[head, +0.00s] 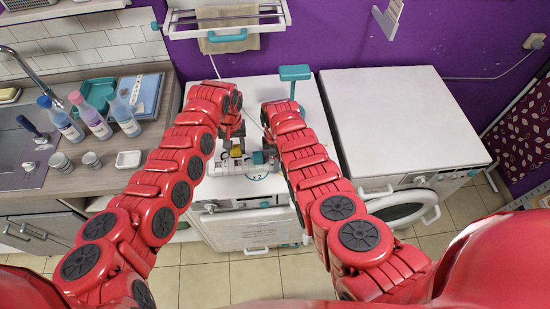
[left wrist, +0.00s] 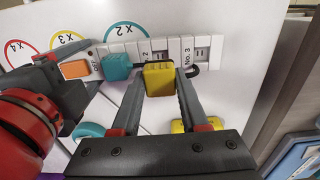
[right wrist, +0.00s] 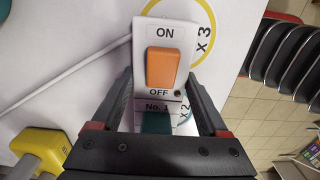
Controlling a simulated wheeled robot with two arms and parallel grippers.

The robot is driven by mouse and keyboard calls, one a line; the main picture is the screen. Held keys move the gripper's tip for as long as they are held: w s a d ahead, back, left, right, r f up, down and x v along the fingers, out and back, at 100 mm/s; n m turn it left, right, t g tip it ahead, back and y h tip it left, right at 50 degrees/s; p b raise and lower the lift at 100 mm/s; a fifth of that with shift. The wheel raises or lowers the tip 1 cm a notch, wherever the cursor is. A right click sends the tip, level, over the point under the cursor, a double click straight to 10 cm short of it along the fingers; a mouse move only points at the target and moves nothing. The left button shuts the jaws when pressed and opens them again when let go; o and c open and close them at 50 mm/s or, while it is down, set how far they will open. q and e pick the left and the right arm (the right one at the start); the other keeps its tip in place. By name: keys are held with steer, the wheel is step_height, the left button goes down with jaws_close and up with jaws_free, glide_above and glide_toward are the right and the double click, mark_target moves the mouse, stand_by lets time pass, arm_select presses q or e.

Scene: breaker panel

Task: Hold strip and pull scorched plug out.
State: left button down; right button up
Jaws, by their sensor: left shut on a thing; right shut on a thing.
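The white power strip (left wrist: 160,50) lies on the white machine top, with an orange switch (right wrist: 162,67) at one end and numbered sockets. A teal plug (left wrist: 117,66) sits at No. 1. A yellow plug (left wrist: 159,77) is at the No. 2 part of the strip; I cannot tell whether it is fully seated. My left gripper (left wrist: 160,74) is shut on the yellow plug, one finger on each side. My right gripper (right wrist: 160,80) is shut on the strip, its fingers beside the switch end. A dark patch shows beside the yellow plug; clear scorching cannot be made out.
Another yellow object (right wrist: 40,150) lies beside the strip. A second white machine (head: 400,115) stands to the right. A counter with bottles (head: 90,117) and a sink is at the left. A teal-topped stand (head: 295,73) rises behind.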

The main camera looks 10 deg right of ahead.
arm_select(q)
steer(key=shift+r, duration=1.65)
arm_select(e)
steer(key=o, duration=1.4)
steer(key=shift+r, duration=0.1)
